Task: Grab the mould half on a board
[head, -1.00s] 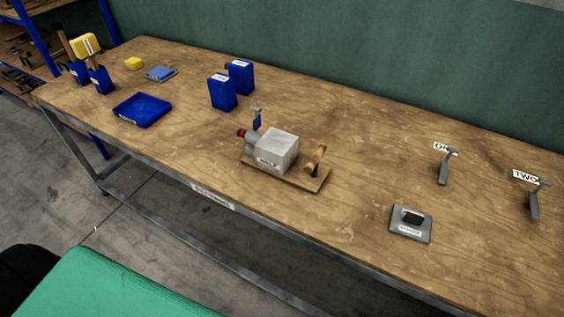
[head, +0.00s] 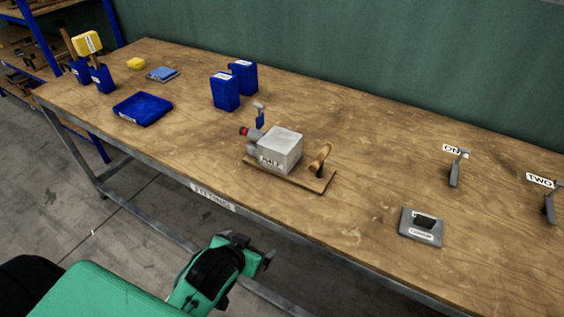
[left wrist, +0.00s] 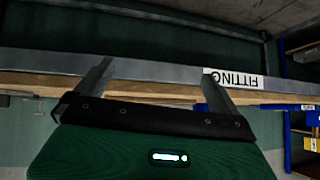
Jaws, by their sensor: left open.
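The mould half (head: 280,148) is a pale grey block with a label on its front. It sits on a wooden board (head: 315,185) in the middle of the bench. A wooden handle stands on the right of the board, and a grey part with a red ring is at the block's left. My left gripper (head: 268,257) is in front of the bench, below its front edge, open and empty, well apart from the mould half. In the left wrist view its two fingers (left wrist: 158,84) are spread towards the bench edge. My right gripper is not in view.
Blue containers (head: 226,91) and a blue tray (head: 142,109) stand left of the board. A grey plate (head: 421,228) and hooks labelled ONE (head: 456,168) and TWO (head: 549,204) are at the right.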

